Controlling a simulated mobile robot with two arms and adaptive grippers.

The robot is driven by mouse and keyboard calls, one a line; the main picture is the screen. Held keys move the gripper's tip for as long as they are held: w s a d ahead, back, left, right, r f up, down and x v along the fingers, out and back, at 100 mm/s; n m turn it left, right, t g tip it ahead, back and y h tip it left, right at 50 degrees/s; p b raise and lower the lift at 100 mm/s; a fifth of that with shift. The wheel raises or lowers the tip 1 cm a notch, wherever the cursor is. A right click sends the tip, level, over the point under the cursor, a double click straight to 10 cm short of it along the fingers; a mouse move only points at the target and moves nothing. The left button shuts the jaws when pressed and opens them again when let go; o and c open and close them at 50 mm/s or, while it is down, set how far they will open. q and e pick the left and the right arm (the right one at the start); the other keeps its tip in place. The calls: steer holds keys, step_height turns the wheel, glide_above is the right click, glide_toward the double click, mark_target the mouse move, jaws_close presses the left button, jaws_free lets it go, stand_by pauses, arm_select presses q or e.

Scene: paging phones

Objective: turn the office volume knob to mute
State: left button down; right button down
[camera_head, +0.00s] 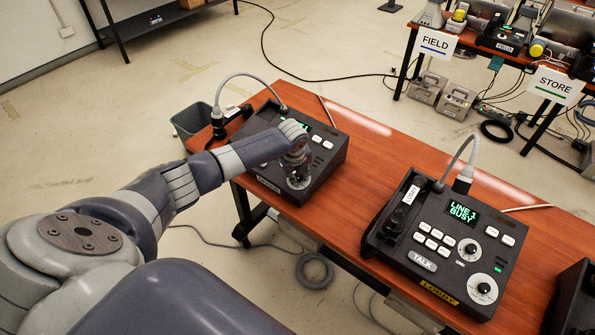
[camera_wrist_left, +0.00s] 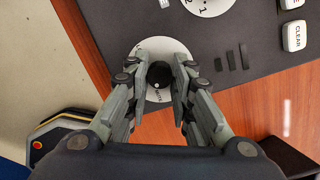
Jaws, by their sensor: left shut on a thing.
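The paging phone at the far left of the table (camera_head: 328,165) is a dark box with a label on its front edge too small to read. Its lower knob, a black volume knob (camera_wrist_left: 159,73), sits on a round white dial (camera_wrist_left: 152,97). My left gripper (camera_head: 297,168) reaches over this phone from the left. In the left wrist view the gripper (camera_wrist_left: 159,88) has its fingers on both sides of the knob, shut on it. The fingers hide much of the dial, so the knob's setting cannot be read. My right gripper is not in view.
The LOBBY phone (camera_head: 449,270), its screen reading "LINE 1 BUSY", stands to the right on the wooden table (camera_head: 386,171). Part of another dark device (camera_head: 574,300) shows at the lower right. A second dial (camera_wrist_left: 203,4) and a CLEAR button (camera_wrist_left: 294,36) are near the gripper.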

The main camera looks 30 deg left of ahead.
arm_select(q)
steer(key=shift+n, duration=0.9)
steer(key=shift+w+p, duration=0.1)
steer(key=shift+p, duration=0.2)
steer(key=c, duration=1.4)
jaws_free()
steer(key=v, duration=1.2)
steer(key=shift+w, duration=0.1)
